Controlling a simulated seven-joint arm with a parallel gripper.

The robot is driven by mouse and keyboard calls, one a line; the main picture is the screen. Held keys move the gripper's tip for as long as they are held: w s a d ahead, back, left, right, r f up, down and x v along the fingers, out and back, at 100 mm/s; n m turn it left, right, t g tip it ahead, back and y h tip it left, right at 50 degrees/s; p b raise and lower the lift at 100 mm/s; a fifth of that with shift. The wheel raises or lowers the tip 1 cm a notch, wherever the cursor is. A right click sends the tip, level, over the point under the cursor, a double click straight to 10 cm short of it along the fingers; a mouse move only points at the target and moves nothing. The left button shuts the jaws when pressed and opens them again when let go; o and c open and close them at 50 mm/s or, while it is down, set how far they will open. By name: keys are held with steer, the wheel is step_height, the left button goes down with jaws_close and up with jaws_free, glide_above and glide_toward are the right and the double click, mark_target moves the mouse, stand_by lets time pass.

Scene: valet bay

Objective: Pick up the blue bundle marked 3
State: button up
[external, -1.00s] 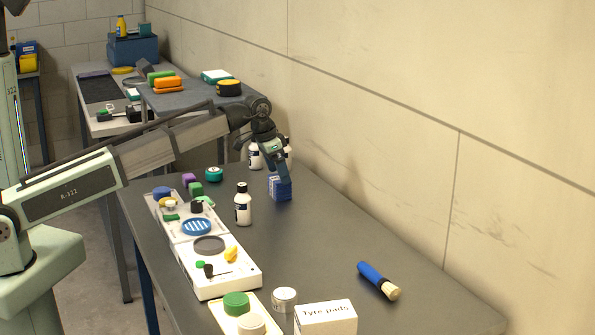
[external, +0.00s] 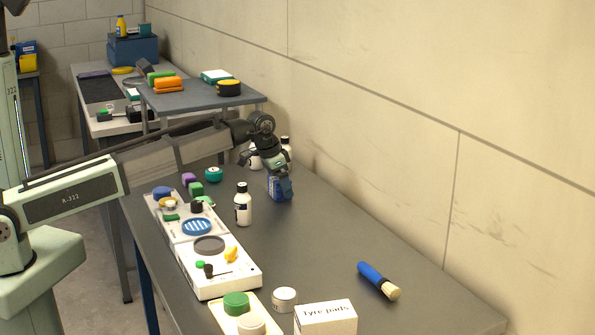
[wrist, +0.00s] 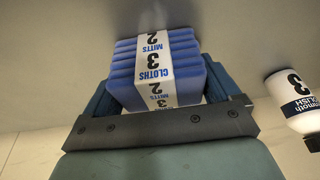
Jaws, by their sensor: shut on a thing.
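The blue bundle (wrist: 125,72) is a stack of folded blue cloths with a white band, printed "CLOTHS", "MITTS" and the numbers 3 and 2. It fills the middle of the wrist view between the two dark fingers of my gripper (wrist: 158,95). In the external view the bundle (external: 281,189) is at the far part of the grey table, near the wall. My gripper (external: 279,176) comes down over it and is shut on it. I cannot tell whether its underside touches the table.
A white bottle marked 3 (wrist: 293,102) stands close beside the bundle. Another white bottle (external: 243,205) stands to its left in the external view. White trays with coloured parts (external: 215,270) line the table's left edge. The table is clear toward the blue brush (external: 372,274).

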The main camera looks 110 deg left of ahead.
steer(key=shift+c, duration=1.3)
steer(key=shift+r, duration=0.1)
